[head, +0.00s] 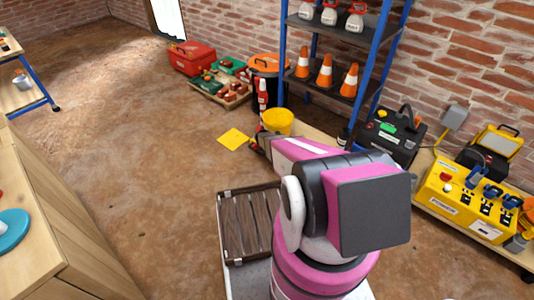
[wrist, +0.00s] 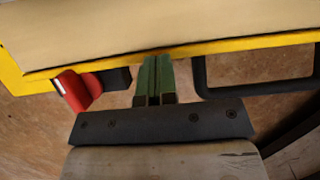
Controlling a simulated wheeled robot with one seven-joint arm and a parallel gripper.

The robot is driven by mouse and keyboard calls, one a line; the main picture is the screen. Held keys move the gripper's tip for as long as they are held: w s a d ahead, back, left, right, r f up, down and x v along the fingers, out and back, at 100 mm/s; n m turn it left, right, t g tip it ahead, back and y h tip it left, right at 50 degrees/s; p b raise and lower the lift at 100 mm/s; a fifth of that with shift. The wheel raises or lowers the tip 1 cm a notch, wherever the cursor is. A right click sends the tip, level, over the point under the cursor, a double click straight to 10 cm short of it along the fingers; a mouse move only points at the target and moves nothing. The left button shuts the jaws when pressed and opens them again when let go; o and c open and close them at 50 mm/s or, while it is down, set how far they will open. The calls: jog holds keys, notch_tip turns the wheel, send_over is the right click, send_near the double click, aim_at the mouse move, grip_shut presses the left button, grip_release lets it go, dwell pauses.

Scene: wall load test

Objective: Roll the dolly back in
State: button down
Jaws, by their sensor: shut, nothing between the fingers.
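In the wrist view, a low platform with a beige top and a yellow edge (wrist: 215,48), which looks like the dolly, runs across the upper part. A red lever (wrist: 78,92) and a black bar handle (wrist: 258,88) are on its near side. My gripper (wrist: 157,60) is shut and empty, its green fingertips at the yellow edge between lever and handle; I cannot tell whether they touch it.
A yellow tester (head: 462,200) and a black case (head: 393,138) stand on the board. A blue-post shelf (head: 377,60) holds cones and bottles. A yellow bucket (head: 278,122) and a yellow floor square (head: 233,139) are near my arm. Open floor (head: 120,130) lies left; a wooden cabinet (head: 60,220) borders it.

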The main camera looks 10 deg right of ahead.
aim_at(301, 126)
jog(key=w+d, duration=0.6)
jog(key=d, duration=0.3)
jog(key=w+d, duration=0.7)
jog(key=d, duration=0.2)
jog(key=w+d, duration=0.7)
jog(key=d, duration=0.2)
jog(key=shift+d+f, duration=0.1)
jog(key=shift+s, duration=0.1)
